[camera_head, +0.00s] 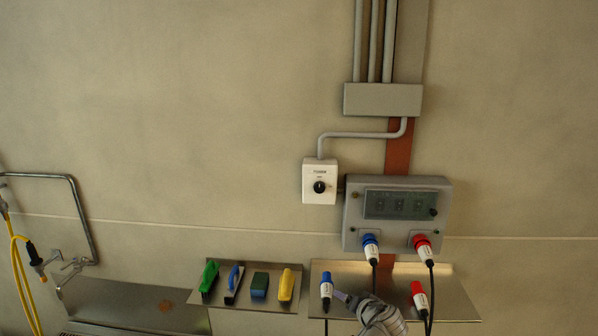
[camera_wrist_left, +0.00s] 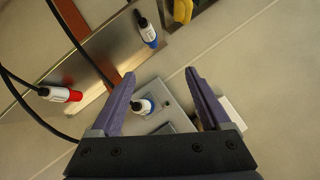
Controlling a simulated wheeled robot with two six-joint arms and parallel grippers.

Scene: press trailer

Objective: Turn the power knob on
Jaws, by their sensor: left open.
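The power knob (camera_head: 319,187) is a black dial on a white switch box (camera_head: 320,168) on the wall, left of the grey socket panel (camera_head: 350,225). My left gripper (camera_head: 355,299) is low in the head view, below the panel and to the right of the box, apart from the knob. In the left wrist view the left gripper (camera_wrist_left: 160,75) is open, with nothing held between its purple fingers. A pale box edge (camera_wrist_left: 234,113) shows behind the right finger there, likely the switch box; its knob is hidden. My right gripper is not in view.
A blue plug (camera_head: 371,250) and a red plug (camera_head: 423,247) sit in the panel's sockets. Another blue plug (camera_head: 326,286) and red plug (camera_head: 419,296) are at the metal shelf (camera_head: 455,292). Several brushes lie on the left shelf (camera_head: 230,270). Cables hang down.

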